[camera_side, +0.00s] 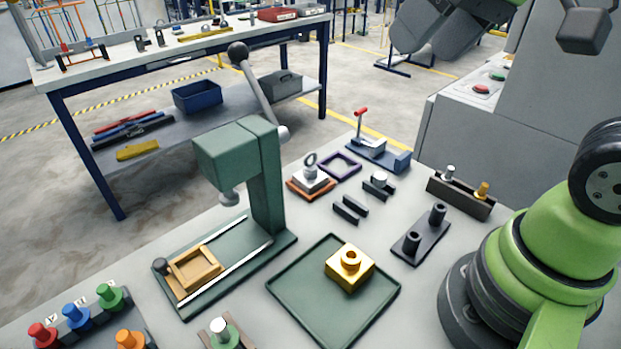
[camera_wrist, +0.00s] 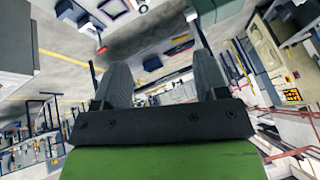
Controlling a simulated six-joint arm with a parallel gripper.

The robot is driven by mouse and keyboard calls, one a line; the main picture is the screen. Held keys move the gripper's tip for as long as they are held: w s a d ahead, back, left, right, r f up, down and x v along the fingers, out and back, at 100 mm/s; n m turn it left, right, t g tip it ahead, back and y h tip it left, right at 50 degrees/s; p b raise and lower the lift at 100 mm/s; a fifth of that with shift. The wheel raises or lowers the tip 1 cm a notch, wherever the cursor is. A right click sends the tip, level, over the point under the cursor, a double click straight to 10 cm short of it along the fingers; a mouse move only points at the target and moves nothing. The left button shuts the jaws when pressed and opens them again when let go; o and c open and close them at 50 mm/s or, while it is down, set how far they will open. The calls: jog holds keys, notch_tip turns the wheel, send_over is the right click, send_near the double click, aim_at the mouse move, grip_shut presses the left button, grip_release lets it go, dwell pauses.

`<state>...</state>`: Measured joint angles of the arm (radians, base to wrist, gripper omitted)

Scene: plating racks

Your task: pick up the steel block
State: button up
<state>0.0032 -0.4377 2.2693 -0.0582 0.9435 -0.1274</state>
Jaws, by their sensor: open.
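The steel block (camera_side: 310,178) is a small silvery block with an upright ring on top. In the side view it sits on an orange-brown base at the back middle of the work table. In the side view, dark grey parts of my arm's end show at the top edge, high above and away from the steel block. The wrist view does not clearly show the block.
A green lever press (camera_side: 268,185) stands left of the steel block, its handle rising high. A purple frame (camera_side: 341,166) and a blue fixture with a red-tipped lever (camera_side: 378,155) are close behind it. Small dark blocks (camera_side: 350,209) lie in front. A dark two-post plate (camera_side: 420,238) lies right.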

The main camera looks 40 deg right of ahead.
jog(key=w+f+n+g, duration=0.2)
jog(key=w+f, duration=0.1)
jog(key=w, duration=0.6)
jog(key=n+g+h, duration=0.2)
jog(key=n+g, duration=0.2)
jog(key=n, duration=0.1)
send_over(310, 163)
jog(key=f, duration=1.9)
jog(key=shift+s+d+f, duration=0.2)
jog(key=shift+d+f, duration=0.05)
jog(key=shift+f, duration=0.05)
jog(key=shift+w+a+f, duration=0.1)
jog(key=shift+w+f, duration=0.05)
jog(key=shift+f, duration=1.4)
jog(key=shift+w+a+f, duration=0.1)
jog(key=shift+f, duration=1.4)
grip_shut()
